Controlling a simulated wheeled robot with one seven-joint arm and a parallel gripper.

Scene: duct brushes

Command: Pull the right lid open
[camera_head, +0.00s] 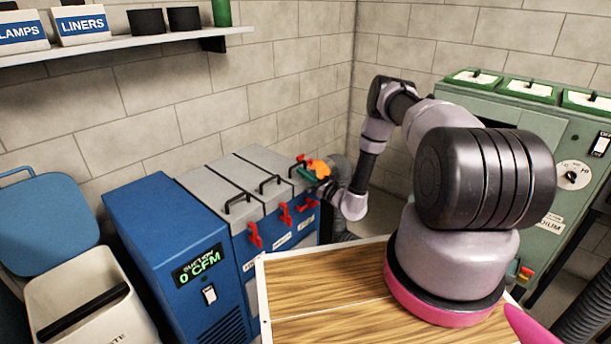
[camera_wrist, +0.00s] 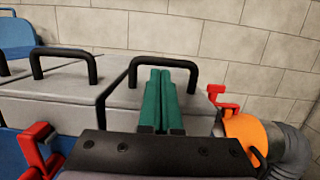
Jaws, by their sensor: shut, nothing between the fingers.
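The right lid (camera_wrist: 205,112) is grey and has a black arched handle (camera_wrist: 165,63). It looks down on the blue cabinet, though my gripper covers much of its front in the wrist view. My gripper (camera_wrist: 160,73) has green fingers, shut together and empty. Their tips are at the opening of the handle, just below its bar; I cannot tell if they touch it. In the head view the right lid's handle (camera_head: 297,164) is beside my gripper (camera_head: 308,174), at the cabinet's right end. A red latch (camera_head: 308,204) is on the front below.
The middle lid (camera_wrist: 50,85) with its own handle is to the left. A red clip (camera_wrist: 222,95), an orange collar (camera_wrist: 250,133) and a grey hose (camera_wrist: 288,148) are close on the right. A block wall is behind. A wood-topped table (camera_head: 325,312) is in front.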

